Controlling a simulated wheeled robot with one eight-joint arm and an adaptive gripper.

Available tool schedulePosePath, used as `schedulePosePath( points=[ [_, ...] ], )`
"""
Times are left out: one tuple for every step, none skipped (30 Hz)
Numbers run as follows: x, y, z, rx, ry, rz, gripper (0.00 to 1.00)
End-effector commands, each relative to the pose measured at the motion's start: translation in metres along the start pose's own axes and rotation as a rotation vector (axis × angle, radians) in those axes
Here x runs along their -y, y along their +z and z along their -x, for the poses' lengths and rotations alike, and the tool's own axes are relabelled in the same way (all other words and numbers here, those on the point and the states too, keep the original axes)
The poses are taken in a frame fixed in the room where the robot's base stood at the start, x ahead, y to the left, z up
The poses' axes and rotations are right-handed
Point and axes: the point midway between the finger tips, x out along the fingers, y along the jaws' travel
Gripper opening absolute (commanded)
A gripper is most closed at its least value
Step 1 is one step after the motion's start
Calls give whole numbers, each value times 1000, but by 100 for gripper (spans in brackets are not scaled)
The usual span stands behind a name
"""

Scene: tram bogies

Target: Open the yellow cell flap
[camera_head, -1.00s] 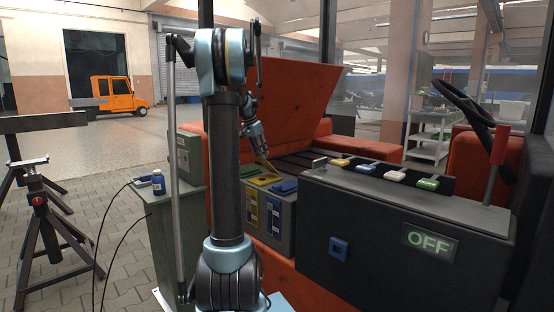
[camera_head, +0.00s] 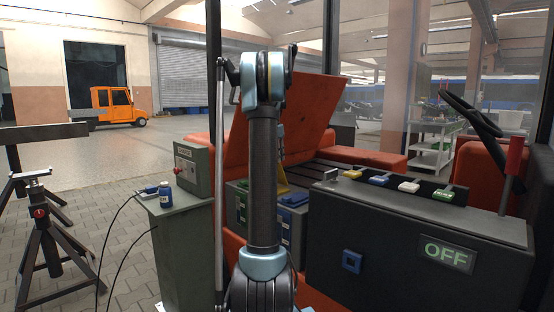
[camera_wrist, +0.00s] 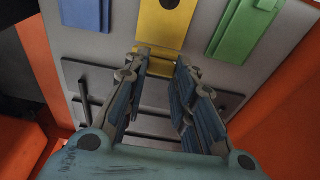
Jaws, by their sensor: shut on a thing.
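In the wrist view the yellow cell flap (camera_wrist: 163,22) is at top centre, with a dark round spot near the frame's top edge. My gripper (camera_wrist: 161,62) has its two fingertips at the flap's near edge and is shut on it. In the head view my arm hides most of the gripper and flap. A slim strip of the yellow flap (camera_head: 282,180) shows right of the arm and seems raised, but its angle cannot be told.
In the wrist view a blue flap (camera_wrist: 86,12) and a green flap (camera_wrist: 243,28) flank the yellow one. In the head view an orange lid (camera_head: 300,115) stands open behind the battery box. A black cabinet with an OFF display (camera_head: 447,254) is on the right, a green cabinet (camera_head: 180,250) on the left.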

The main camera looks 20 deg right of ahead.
Motion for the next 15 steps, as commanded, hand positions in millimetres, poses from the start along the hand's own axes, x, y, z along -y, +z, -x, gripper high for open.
schedulePosePath(
  points=[
    [3,-1,-1,-3,-5,1,0],
    [3,-1,-1,-3,-5,1,0],
    [3,-1,-1,-4,-5,1,0],
    [3,-1,-1,-4,-5,1,0],
    [3,-1,-1,-4,-5,1,0],
    [3,-1,-1,-4,-5,1,0],
    [3,-1,-1,-4,-5,1,0],
    [3,-1,-1,-4,-5,1,29],
    [2,-1,-1,-3,-5,1,38],
    [2,-1,-1,-3,-5,1,45],
    [2,-1,-1,-3,-4,1,45],
    [2,0,0,-3,-4,1,45],
    [2,0,0,-2,-4,0,45],
    [1,0,0,-2,-3,0,45],
    [1,0,0,-2,-3,0,45]
  ],
)
